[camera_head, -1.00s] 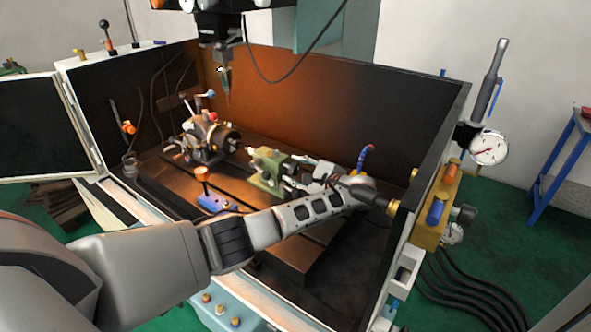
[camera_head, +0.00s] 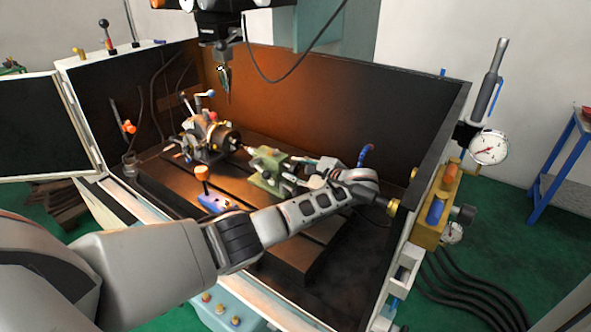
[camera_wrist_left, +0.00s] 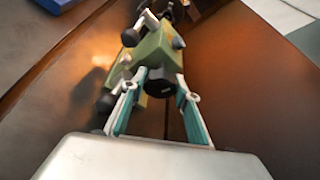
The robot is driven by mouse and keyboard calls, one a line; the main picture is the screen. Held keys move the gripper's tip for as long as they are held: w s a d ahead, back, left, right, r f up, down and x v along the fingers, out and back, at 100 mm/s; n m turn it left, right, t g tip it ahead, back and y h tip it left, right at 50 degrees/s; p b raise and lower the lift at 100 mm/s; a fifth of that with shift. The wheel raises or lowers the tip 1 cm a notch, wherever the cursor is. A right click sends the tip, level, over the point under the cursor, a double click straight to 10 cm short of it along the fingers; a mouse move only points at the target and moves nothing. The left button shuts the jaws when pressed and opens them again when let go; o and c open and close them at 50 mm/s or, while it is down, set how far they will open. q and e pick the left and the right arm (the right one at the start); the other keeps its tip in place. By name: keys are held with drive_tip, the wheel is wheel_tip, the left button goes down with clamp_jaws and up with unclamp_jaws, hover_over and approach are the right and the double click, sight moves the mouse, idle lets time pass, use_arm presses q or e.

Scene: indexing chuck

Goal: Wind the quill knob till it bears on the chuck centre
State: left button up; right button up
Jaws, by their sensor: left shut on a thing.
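The green tailstock (camera_head: 267,163) stands on the machine table, right of the indexing chuck (camera_head: 228,138). It also shows in the left wrist view (camera_wrist_left: 151,50). The dark quill knob (camera_wrist_left: 160,84) is at its near end in the wrist view. My left gripper (camera_wrist_left: 161,80) has its two fingers on either side of the knob and is shut on it. In the head view my left gripper (camera_head: 302,176) reaches the tailstock's right end, and the wrist partly hides the knob. I cannot tell whether the quill tip touches the chuck centre. My right gripper is not in view.
The slotted machine table (camera_head: 180,188) lies inside the enclosure. A blue clamp with an orange knob (camera_head: 202,173) is close behind my left forearm. The enclosure's right wall (camera_head: 432,150) is near my wrist. A spindle tool (camera_head: 224,78) hangs above the chuck.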

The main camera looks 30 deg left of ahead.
use_arm(q)
drive_tip(key=shift+d+m+g, duration=0.1)
drive_tip(key=shift+m+g, duration=0.6)
drive_tip(key=shift+m, duration=0.2)
drive_tip(key=shift+m+g+b, duration=0.45)
drive_tip(key=shift+m+g, duration=0.05)
drive_tip(key=shift+m, duration=0.1)
drive_tip(key=m+b, duration=0.1)
drive_tip(key=g+b, duration=0.1)
drive_tip(key=b, duration=0.1)
drive_tip(key=shift+f+m+b, duration=0.3)
drive_tip(key=shift+f+m, duration=0.05)
drive_tip(key=shift+m, duration=0.05)
drive_tip(key=m+g+b, duration=0.1)
drive_tip(key=b, duration=0.2)
drive_tip(key=shift+s+r, duration=0.1)
drive_tip(key=shift+r+m+g+b, duration=0.1)
drive_tip(key=shift+m+g+b, duration=0.3)
drive_tip(key=shift+b, duration=0.8)
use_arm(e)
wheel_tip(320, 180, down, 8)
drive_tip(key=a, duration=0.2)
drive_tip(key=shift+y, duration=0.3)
use_arm(q)
drive_tip(key=shift+r+b, duration=0.1)
drive_tip(key=shift+b, duration=0.25)
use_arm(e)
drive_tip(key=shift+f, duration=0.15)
